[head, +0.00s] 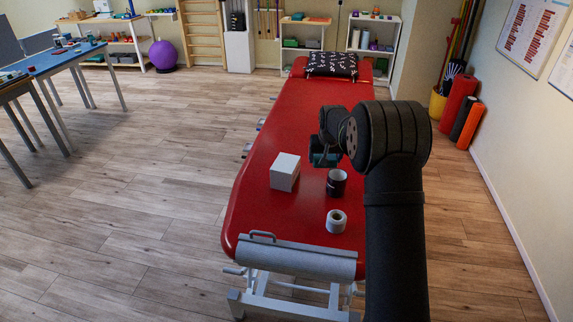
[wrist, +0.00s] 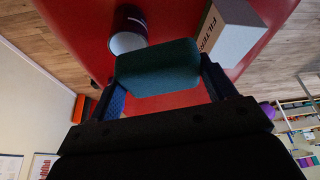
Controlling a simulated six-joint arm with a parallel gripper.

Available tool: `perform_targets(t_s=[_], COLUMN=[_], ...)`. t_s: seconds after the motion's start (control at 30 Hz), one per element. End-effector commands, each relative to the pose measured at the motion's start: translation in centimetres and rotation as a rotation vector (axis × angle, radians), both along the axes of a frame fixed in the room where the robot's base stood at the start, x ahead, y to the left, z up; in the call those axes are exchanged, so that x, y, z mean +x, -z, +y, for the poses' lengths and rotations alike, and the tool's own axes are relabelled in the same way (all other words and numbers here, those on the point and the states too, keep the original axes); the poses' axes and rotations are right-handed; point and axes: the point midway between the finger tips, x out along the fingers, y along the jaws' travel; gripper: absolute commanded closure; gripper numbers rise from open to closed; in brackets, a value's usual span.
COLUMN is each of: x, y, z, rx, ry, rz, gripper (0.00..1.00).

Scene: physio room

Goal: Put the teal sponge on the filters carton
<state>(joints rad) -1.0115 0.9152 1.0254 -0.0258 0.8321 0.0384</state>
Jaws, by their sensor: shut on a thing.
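My gripper (wrist: 163,93) is shut on the teal sponge (wrist: 158,66), which sits between its two fingers in the wrist view. In the head view the sponge (head: 322,158) is a small dark teal patch below my wrist, held above the red treatment table. The filters carton (head: 285,171) is a white box on the table, to the left of the sponge in the head view. My arm hides part of the gripper in the head view.
The red table (head: 262,212) bears a dark mug (head: 337,182) close to the carton and a white roll (head: 336,221) nearer the front. A patterned pillow (head: 332,65) lies at the far end. The table's middle beyond the carton looks clear.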

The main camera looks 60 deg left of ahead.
Motion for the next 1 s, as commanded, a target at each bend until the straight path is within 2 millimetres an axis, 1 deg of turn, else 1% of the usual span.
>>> perform_targets(t_s=[0.03, 0.1, 0.2, 0.3, 0.37, 0.47, 0.7, 0.8, 0.9, 1.0], x=[0.5, 0.9, 1.2, 1.3, 1.1, 0.2, -2.9, -3.9, -4.5, -4.8], y=[-0.8, -1.6, -2.5, -2.9, -2.8, -1.8, 1.5, 2.6, 3.4, 3.8], z=[0.7, 1.4, 2.1, 2.6, 3.1, 4.4, 9.0, 10.7, 11.8, 12.3], rx=[0.008, 0.013, 0.021, 0.025, 0.026, 0.025, 0.026, 0.026, 0.028, 0.028], ry=[-0.036, -0.090, -0.147, -0.181, -0.192, -0.199, -0.198, -0.197, -0.196, -0.193], rz=[0.000, 0.000, -0.001, -0.002, -0.002, -0.001, -0.002, -0.003, -0.004, -0.004], gripper=[0.45, 0.45, 0.45, 0.45, 0.45, 0.45, 0.45, 0.45, 0.45, 0.45])
